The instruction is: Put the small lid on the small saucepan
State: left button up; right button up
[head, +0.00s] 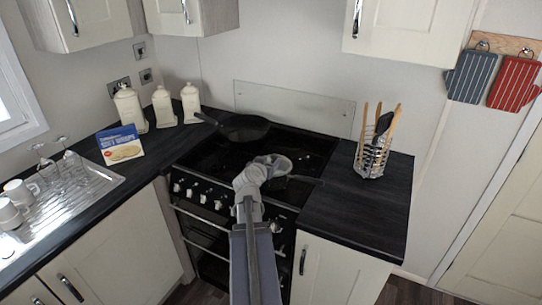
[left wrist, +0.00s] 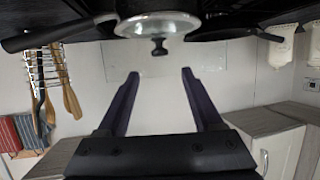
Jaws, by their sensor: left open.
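The small lid (head: 281,164) sits on the small saucepan (head: 279,183) on the front right of the black hob. In the upside-down left wrist view, the lid (left wrist: 140,25) shows as a pale disc with a dark knob (left wrist: 159,47), and the saucepan handle (left wrist: 45,34) reaches left. The lid looks roughly level, but its exact seating on the rim cannot be told. My left gripper (left wrist: 159,73) is open and empty, its fingers apart from the knob. In the head view my left gripper (head: 263,167) partly hides the saucepan and lid. My right gripper is not in view.
A dark frying pan (head: 241,128) stands at the back left of the hob (head: 213,155). A wire utensil holder (head: 371,158) stands on the right counter. Cream canisters (head: 163,107) and a blue box (head: 120,145) stand on the left counter. The front right counter (head: 355,215) is clear.

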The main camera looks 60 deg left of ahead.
pick_arm(q)
jog(key=shift+v, duration=1.05)
